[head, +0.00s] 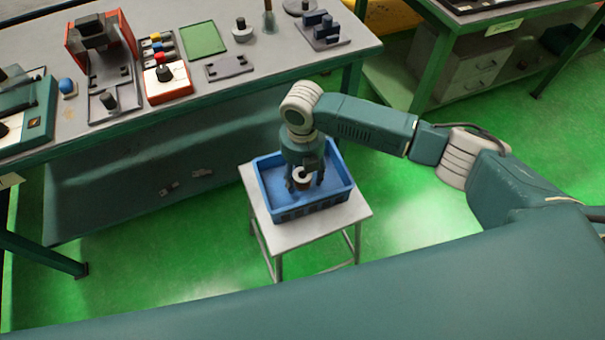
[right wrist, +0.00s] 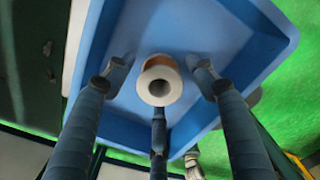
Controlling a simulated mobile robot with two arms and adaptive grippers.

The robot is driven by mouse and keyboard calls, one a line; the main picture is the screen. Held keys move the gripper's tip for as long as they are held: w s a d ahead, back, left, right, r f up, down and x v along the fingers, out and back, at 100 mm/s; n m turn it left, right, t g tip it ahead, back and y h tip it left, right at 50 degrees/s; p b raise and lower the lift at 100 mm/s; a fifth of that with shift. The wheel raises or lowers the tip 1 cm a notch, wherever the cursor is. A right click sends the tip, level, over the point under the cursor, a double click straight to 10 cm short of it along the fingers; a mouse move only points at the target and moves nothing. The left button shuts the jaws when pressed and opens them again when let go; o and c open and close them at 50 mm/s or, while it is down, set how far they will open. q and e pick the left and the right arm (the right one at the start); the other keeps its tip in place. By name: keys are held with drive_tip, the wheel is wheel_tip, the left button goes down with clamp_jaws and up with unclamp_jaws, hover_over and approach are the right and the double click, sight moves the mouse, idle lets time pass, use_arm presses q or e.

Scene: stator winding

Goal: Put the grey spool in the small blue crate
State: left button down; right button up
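The small blue crate (head: 337,194) stands on a small stool, and its inside fills much of the right wrist view (right wrist: 205,28). The spool (head: 302,174), with a pale grey-white end ring, a dark centre hole and a copper-brown body, is inside the crate's outline. It also shows in the right wrist view (right wrist: 160,80). My right gripper (head: 305,180) points down into the crate with its fingers around the spool. In the right wrist view, gaps show between the two side fingers (right wrist: 162,78) and the spool; the third finger ends close below it. My left gripper is out of view.
The pale stool top (head: 335,226) shows around the crate. A long workbench (head: 205,95) at the back left holds an orange-red fixture (head: 128,38), a red-and-white box (head: 167,82), a green mat (head: 203,40) and small parts. Green floor is open around the stool.

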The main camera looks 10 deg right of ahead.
wheel_tip(320, 180, up, 12)
drive_tip(key=shift+r, duration=0.15)
idle(0.6)
drive_tip(key=shift+s, duration=0.1)
idle(0.4)
